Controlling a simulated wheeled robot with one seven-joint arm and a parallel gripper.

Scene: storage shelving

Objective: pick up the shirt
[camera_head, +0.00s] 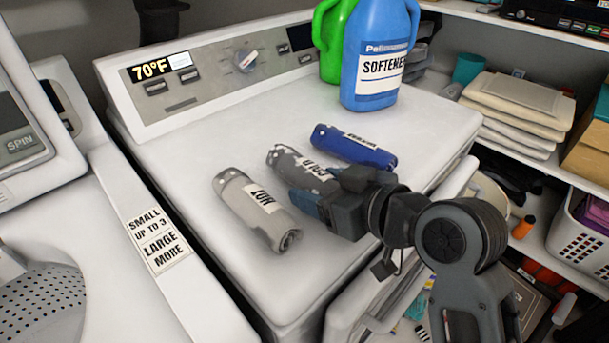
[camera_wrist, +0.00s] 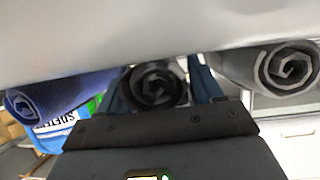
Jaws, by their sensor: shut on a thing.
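Three rolled-up shirts lie side by side on the white dryer top (camera_head: 400,135), each with a white label. The light grey shirt (camera_head: 255,207) is nearest and reads "HOT". The darker grey shirt (camera_head: 284,158) is in the middle, its label partly hidden. The blue shirt (camera_head: 352,150) is at the back right. My gripper (camera_head: 314,190) is shut on the near end of the middle shirt. The wrist view shows its dark spiral end (camera_wrist: 154,84) between my fingers, with the blue roll (camera_wrist: 58,98) left and the light grey roll (camera_wrist: 288,68) right. I cannot tell whether it is lifted.
A blue softener bottle (camera_head: 376,58) and a green bottle (camera_head: 331,42) stand at the dryer's back right. The control panel (camera_head: 215,70) runs along the back. Shelves with folded linens (camera_head: 518,103) and a white basket (camera_head: 578,240) are right. The dryer's left top is clear.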

